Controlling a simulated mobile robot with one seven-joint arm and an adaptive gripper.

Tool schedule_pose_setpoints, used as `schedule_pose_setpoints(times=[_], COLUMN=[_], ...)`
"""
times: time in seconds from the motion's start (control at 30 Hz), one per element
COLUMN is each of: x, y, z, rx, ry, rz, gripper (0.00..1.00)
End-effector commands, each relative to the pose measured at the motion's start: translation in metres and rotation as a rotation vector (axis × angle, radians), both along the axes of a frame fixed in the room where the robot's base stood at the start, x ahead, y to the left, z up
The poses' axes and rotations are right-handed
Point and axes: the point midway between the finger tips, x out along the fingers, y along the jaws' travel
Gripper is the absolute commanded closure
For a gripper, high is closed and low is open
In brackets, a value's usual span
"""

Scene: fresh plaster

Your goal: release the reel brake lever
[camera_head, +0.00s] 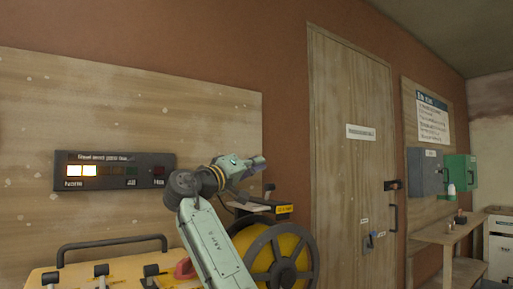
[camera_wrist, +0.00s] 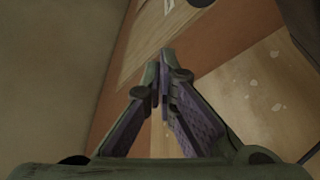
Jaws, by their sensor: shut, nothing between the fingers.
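The reel (camera_head: 289,262), a dark spoked flange with yellow line wound behind it, stands at the lower middle of the head view. A dark bracket with a yellow label (camera_head: 284,209) sits above it. A small dark upright knob (camera_head: 269,188) shows by this bracket; it may be the brake lever, but I cannot tell. My gripper (camera_head: 258,162) is above and left of the bracket, apart from the knob in the picture. In the wrist view my gripper's fingers (camera_wrist: 167,58) meet at the tips, shut and empty. No lever is recognisable there.
A yellow console (camera_head: 110,272) with several black levers and a black handle bar (camera_head: 112,244) is at lower left. An indicator panel (camera_head: 115,171) with lit lamps hangs above it. A wooden door (camera_head: 345,180) and a bench (camera_head: 447,233) are to the right.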

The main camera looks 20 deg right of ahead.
Motion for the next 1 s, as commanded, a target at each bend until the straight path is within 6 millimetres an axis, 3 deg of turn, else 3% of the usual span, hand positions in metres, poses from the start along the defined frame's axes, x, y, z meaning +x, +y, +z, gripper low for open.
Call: schedule_pose_setpoints(times=[0.2, 0.4, 1.0], x=[-0.003, -0.004, -0.004], y=[0.001, 0.0, 0.0], z=[0.046, 0.068, 0.074], rx=[0.002, 0.0, 0.0], ry=[-0.004, -0.004, -0.004], rz=[0.0, 0.0, 0.0], gripper=[1.0, 1.0, 1.0])
